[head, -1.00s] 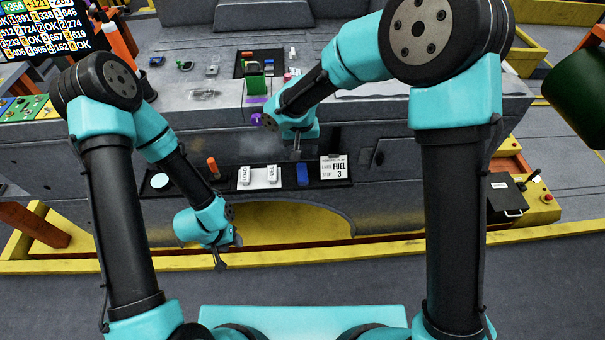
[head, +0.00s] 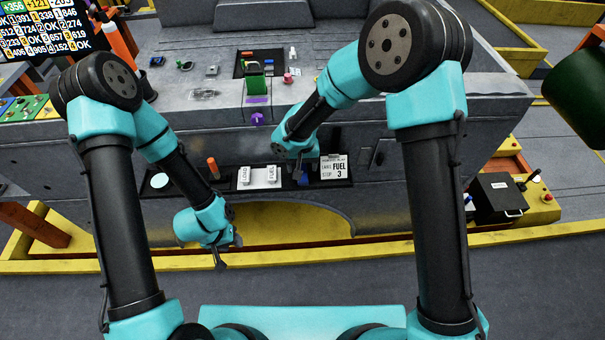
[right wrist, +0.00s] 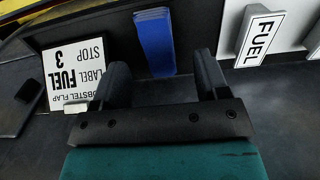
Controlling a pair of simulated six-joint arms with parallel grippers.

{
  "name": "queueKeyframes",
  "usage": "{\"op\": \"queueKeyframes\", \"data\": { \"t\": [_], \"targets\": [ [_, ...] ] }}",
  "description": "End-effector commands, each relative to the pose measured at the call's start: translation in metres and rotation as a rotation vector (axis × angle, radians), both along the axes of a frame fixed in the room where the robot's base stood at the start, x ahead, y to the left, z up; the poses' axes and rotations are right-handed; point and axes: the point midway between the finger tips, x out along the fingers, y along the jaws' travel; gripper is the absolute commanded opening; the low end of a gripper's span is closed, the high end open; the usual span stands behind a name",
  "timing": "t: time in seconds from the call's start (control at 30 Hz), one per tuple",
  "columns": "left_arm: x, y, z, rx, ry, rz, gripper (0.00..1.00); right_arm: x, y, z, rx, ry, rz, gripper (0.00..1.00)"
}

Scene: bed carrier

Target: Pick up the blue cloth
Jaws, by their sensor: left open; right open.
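The blue cloth (head: 302,179) lies on the dark shelf strip along the front of the grey carrier, partly hidden by my right gripper in the head view. In the right wrist view the blue cloth (right wrist: 155,42) is a folded strip just beyond the fingertips, between them in line. My right gripper (right wrist: 161,75) is open and empty; in the head view it (head: 298,172) is over the shelf at the cloth. My left gripper (head: 226,255) is open and empty, low in front of the carrier at the left.
An orange item (head: 213,168) and a pale round disc (head: 159,180) are farther left. Small items sit on the deck above.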

Motion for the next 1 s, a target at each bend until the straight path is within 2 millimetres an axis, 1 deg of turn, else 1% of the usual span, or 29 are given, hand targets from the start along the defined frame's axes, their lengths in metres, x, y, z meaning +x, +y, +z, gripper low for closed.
{"op": "queueKeyframes", "data": {
  "t": [0.03, 0.1, 0.23, 0.33, 0.77, 1.0],
  "targets": [
    [0.000, 0.000, 0.000, 0.000, 0.000, 0.000, 0.43, -0.001, -0.002, -0.009, -0.002, 0.004, 0.000, 0.68],
    [0.000, 0.000, 0.000, 0.000, 0.000, 0.000, 0.43, -0.001, -0.003, -0.019, -0.001, 0.003, 0.001, 0.68],
    [0.000, 0.000, 0.000, 0.000, 0.000, 0.000, 0.43, -0.001, -0.002, -0.031, -0.001, 0.002, 0.000, 0.68],
    [0.000, 0.000, 0.000, 0.000, 0.000, 0.000, 0.43, 0.000, -0.002, -0.034, 0.000, 0.000, 0.001, 0.68],
    [0.000, 0.000, 0.000, 0.000, 0.000, 0.000, 0.43, 0.000, -0.002, -0.034, 0.000, 0.000, 0.000, 0.68],
    [0.000, 0.000, 0.000, 0.000, 0.000, 0.000, 0.43, 0.000, -0.002, -0.033, 0.000, 0.000, 0.001, 0.45]
  ]
}}
